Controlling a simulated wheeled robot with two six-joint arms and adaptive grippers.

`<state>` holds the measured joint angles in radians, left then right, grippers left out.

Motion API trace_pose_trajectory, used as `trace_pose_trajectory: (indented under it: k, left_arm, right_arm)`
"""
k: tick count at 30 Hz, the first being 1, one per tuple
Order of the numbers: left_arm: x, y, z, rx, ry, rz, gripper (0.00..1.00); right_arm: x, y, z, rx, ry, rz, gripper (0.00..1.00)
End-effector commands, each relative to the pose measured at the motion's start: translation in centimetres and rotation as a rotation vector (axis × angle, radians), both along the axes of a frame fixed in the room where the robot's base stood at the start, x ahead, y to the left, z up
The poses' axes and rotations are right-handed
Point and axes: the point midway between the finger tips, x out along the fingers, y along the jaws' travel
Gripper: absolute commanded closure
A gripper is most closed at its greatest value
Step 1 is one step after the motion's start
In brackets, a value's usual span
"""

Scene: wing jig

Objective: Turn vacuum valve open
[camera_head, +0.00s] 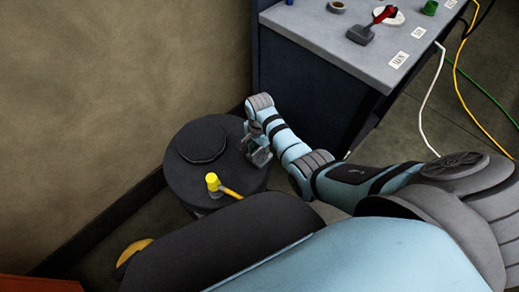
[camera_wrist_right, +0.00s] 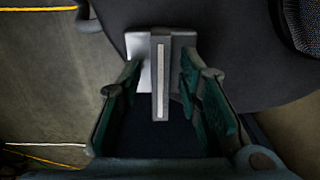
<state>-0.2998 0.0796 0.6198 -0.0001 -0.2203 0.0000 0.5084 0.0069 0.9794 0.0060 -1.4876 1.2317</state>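My right gripper (camera_head: 258,146) is over the right edge of a dark round drum (camera_head: 182,180), beside the wall. In the right wrist view its green-padded fingers (camera_wrist_right: 163,66) are apart, on either side of a grey upright block (camera_wrist_right: 160,85) with a pale strip. A gap shows on the left of the block; contact on its right is unclear. I cannot tell whether this block is part of the vacuum valve. A yellow-capped piece with a yellow handle (camera_head: 213,182) stands on the drum's near side, left of the gripper. My left gripper is not in view.
A grey-topped bench (camera_head: 330,32) is at upper right, with a red-handled lever (camera_head: 383,14), a green cylinder (camera_head: 430,8) and labels. White, yellow and green cables (camera_head: 466,80) run beside it. A black disc (camera_head: 202,141) lies on the drum. The wall (camera_head: 110,80) is close on the left.

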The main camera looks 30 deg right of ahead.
Motion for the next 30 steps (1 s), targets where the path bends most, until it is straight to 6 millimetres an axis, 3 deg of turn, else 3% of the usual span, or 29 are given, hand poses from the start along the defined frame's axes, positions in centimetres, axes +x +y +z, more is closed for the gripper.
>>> trace_pose_trajectory:
  k: [1,6,20,30]
  left_arm:
    - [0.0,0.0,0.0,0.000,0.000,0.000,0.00]
    - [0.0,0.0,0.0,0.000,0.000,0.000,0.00]
    - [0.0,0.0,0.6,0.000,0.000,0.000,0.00]
    - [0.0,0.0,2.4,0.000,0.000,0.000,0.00]
  right_arm:
    - [0.0,0.0,0.0,0.000,0.000,0.000,0.77]
    - [0.0,0.0,0.0,0.000,0.000,0.000,1.00]
    - [0.0,0.0,0.1,0.000,0.001,0.063,1.00]
    - [0.0,0.0,0.3,0.000,0.003,0.302,1.00]
